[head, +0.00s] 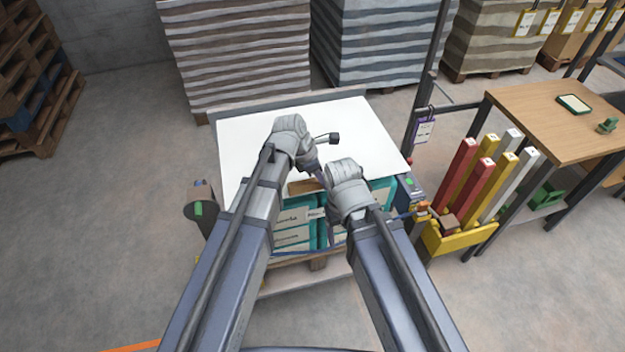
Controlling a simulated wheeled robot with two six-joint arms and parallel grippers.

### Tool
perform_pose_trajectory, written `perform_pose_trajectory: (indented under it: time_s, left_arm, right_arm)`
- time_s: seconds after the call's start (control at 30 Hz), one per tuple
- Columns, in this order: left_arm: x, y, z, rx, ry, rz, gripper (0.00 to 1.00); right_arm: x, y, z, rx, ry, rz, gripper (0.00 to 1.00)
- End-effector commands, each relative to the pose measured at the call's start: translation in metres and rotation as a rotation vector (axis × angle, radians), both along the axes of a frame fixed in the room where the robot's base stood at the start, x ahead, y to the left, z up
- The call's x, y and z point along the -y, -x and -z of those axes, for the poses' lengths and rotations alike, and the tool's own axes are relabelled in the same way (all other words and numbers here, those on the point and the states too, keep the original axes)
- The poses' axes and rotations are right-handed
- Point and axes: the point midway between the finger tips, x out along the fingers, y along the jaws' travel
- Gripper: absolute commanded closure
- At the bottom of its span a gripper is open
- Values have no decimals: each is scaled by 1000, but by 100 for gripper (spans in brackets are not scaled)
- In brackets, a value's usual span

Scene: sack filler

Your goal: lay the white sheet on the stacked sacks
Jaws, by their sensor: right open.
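The white sheet (250,141) lies spread and flat over the top of the stacked sacks, in the middle of the head view. The teal and white sacks (294,236) show below its front edge, on a wooden pallet (318,263). My right gripper (318,182) is open at the front edge of the sheet, partly hidden by its grey wrist. My left arm reaches over the sheet. The arms cover part of the sheet's front edge and of the sacks.
A yellow bin (455,240) with red, yellow and white posts stands to the right, beside a wooden table (545,115). Striped wrapped stacks (240,55) stand behind. Wooden pallets (38,85) are piled at the left.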

Motion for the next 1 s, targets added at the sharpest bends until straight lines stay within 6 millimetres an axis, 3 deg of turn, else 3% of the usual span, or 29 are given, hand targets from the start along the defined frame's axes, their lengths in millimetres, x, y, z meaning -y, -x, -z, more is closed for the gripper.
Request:
perform_pose_trajectory:
  time_s: [0.3, 0.63, 1.0]
  left_arm:
    - [0, 0, 52, 0, 0, 0, 100]
    - [0, 0, 60, 1, 0, 0, 100]
    - [0, 0, 96, 1, 0, 0, 100]
  right_arm:
    - [0, 0, 52, 0, 0, 0, 25]
    - [0, 0, 60, 0, 0, 0, 25]
    - [0, 0, 96, 0, 0, 0, 25]
